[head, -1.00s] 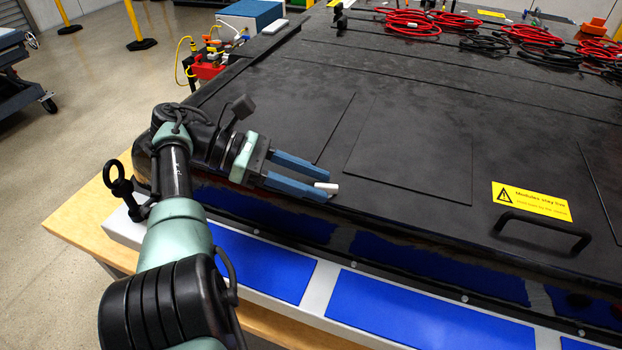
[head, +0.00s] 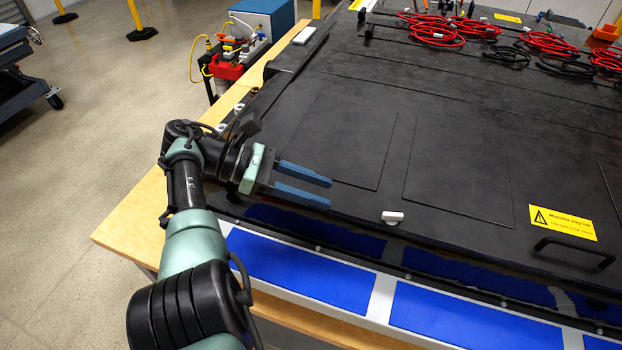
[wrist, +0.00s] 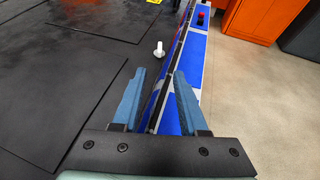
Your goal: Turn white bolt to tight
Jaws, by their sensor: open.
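The white bolt (head: 393,217) has a bar-shaped head and sits near the front edge of the black pack lid (head: 350,205). In the wrist view the white bolt (wrist: 159,49) stands beyond my fingertips, in line with the gap between them, near the lid's edge. My gripper (head: 330,191) is open and empty, to the left of the bolt and apart from it. Its two blue fingers also show in the wrist view (wrist: 160,72). Nothing hides the bolt's head; whether it is tight cannot be told.
A black handle (head: 574,252) and a yellow warning label (head: 562,222) are on the lid to the right of the bolt. Red cables (head: 437,32) lie at the back. Blue panels (head: 300,270) run along the front. The lid around the bolt is clear.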

